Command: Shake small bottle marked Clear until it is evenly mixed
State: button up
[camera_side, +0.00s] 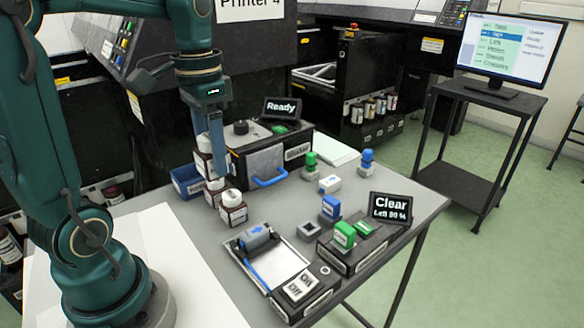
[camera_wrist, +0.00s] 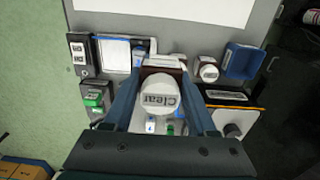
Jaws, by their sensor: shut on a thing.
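My gripper (camera_wrist: 165,75) is shut on a small bottle with a white cap marked Clear (camera_wrist: 158,93), which sits between its blue fingers in the wrist view. In the side view my gripper (camera_side: 216,150) points down near the left side of the table, with a white-capped brown bottle (camera_side: 204,144) at its fingers, partly hidden by them. Other white-capped bottles (camera_side: 232,199) stand just below and beside it. The wrist view shows one such cap (camera_wrist: 209,73) to the right. The liquid inside the held bottle cannot be seen.
The black shaker box (camera_side: 240,150) has a blue handle and a display (camera_side: 283,109) reading Ready. A blue tray (camera_side: 187,181) is at left. Another display (camera_side: 391,206) reads Clear. A metal tray (camera_side: 258,270), stamps (camera_side: 344,235) and a switch box (camera_side: 306,290) occupy the front.

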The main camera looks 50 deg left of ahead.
aim_at(215, 177)
jog(key=shift+r, duration=0.3)
jog(key=shift+s+d+f, duration=0.1)
jog(key=shift+f, duration=1.2)
jog(key=shift+s+f, duration=0.1)
jog(key=shift+f, duration=1.2)
jog(key=shift+w+r, duration=0.1)
jog(key=shift+w, duration=0.1)
notch_tip(215, 177, up, 5)
jog(key=shift+r, duration=0.15)
notch_tip(215, 177, down, 6)
jog(key=shift+s+r, duration=0.1)
jog(key=shift+r, duration=0.1)
